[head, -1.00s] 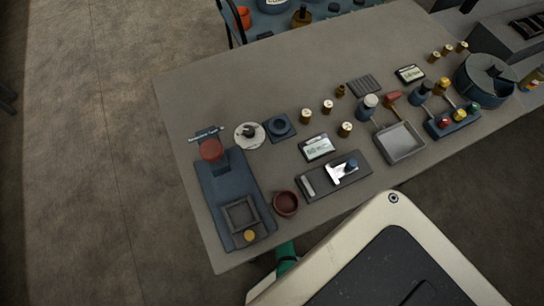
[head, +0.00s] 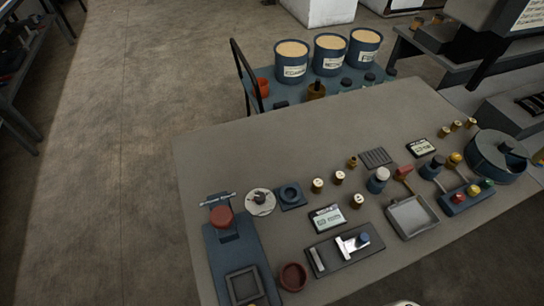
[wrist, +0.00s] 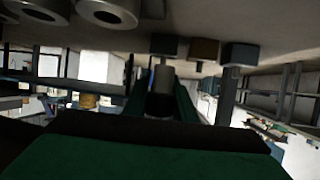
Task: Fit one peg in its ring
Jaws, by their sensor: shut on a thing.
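In the wrist view my gripper (wrist: 162,98) has green fingers shut on a grey cylinder (wrist: 163,76) with a dark lower end. I cannot tell whether this cylinder is a peg; its tip is partly hidden. My gripper is not in the head view. On the table there, a dark square block with a raised ring (head: 290,194) lies beside a pale round disc (head: 260,202). Small brass-coloured cylinders with pale tops, such as one near the ring (head: 317,185), stand to its right. No peg shows in the ring.
Buckets (head: 291,62) stand behind. The table's left end is bare.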

